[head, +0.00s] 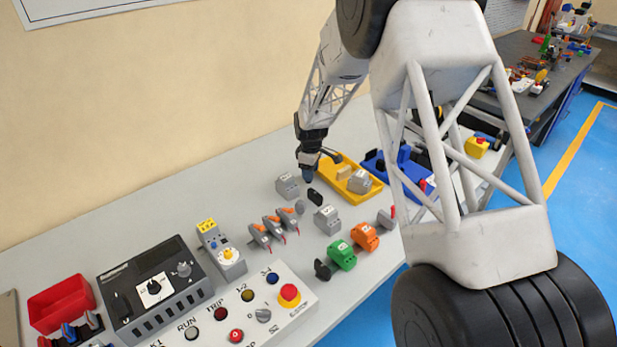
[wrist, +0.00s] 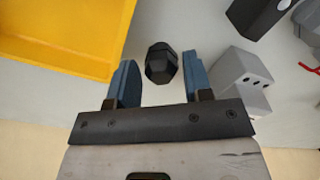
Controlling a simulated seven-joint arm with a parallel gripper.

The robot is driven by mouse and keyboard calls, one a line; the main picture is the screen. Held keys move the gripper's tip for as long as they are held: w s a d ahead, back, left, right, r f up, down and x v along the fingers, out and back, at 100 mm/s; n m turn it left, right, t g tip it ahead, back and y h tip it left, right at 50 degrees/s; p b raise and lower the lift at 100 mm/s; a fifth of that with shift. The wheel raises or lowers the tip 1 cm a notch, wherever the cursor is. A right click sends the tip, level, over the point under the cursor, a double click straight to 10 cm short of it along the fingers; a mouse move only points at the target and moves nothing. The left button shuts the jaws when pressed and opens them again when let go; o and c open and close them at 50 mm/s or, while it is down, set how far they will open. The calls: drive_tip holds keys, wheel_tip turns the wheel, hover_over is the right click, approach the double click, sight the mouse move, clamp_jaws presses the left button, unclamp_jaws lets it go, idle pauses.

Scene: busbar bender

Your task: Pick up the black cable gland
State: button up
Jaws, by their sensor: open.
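The black cable gland (wrist: 161,64) is a short, dark, faceted piece on the grey bench. In the wrist view it lies between and slightly beyond the tips of my gripper's two blue fingers, with a gap on both sides. In the head view the gland (head: 314,196) lies just in front of my gripper (head: 308,175). My gripper (wrist: 160,68) is open and empty, pointing down over the bench. How high the fingertips are above the bench is hard to tell.
A grey block (wrist: 242,82) stands close beside the right finger in the wrist view. A yellow tray (wrist: 60,58) is on the left. A dark grey piece (wrist: 259,16) lies at the upper right. Green (head: 342,254) and orange (head: 365,236) blocks stand nearer the bench front.

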drive_tip(key=shift+f, duration=0.75)
drive_tip(key=c, duration=0.7)
drive_tip(key=shift+r, duration=0.2)
drive_tip(key=shift+r, duration=4.85)
